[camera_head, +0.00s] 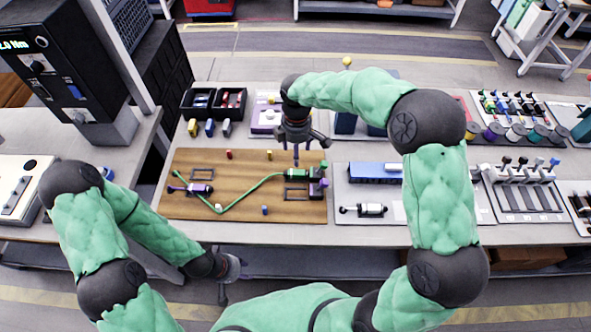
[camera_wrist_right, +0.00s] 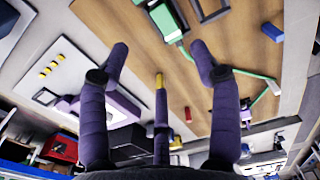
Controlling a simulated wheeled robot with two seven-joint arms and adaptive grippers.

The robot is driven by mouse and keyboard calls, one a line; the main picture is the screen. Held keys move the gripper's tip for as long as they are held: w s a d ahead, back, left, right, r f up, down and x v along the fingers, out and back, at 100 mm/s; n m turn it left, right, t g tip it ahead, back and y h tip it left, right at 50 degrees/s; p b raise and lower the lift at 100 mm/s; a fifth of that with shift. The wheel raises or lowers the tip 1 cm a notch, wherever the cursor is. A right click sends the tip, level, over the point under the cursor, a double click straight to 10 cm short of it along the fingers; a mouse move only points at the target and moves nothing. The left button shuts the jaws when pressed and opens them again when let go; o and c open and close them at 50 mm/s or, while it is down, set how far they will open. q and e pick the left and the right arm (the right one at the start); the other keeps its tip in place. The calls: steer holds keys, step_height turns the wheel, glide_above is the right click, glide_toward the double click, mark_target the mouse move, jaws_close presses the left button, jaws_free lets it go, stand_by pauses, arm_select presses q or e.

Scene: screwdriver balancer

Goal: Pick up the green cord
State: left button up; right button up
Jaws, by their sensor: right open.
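The green cord (camera_head: 252,189) lies on the brown board (camera_head: 240,163). In the right wrist view part of the cord (camera_wrist_right: 262,96) shows, partly hidden behind a finger. My right gripper (camera_head: 300,147) is open and empty, above the back right of the board, apart from the cord; its spread fingers (camera_wrist_right: 160,52) show in the wrist view. My left gripper (camera_head: 229,272) hangs low before the table edge; its jaws are unclear.
Two dark bins (camera_head: 214,103) stand behind the board. A grey tray (camera_head: 371,221) with a blue block (camera_head: 375,173) lies to its right. A black machine (camera_head: 62,62) stands at the left. Small red, yellow and blue pieces lie on the board.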

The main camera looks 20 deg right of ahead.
steer(key=b, duration=0.1)
glide_above(298, 174)
steer(key=w, duration=0.2)
step_height(298, 174, down, 4)
steer(key=shift+f, duration=0.2)
steer(key=f, duration=0.1)
steer(key=f+b, duration=0.1)
steer(key=f, duration=0.1)
steer(key=f+b, duration=0.1)
steer(key=f, duration=0.1)
steer(key=shift+s, duration=0.3)
steer(key=c, duration=1.3)
steer(key=shift+o, duration=0.2)
steer(key=shift+r, duration=0.2)
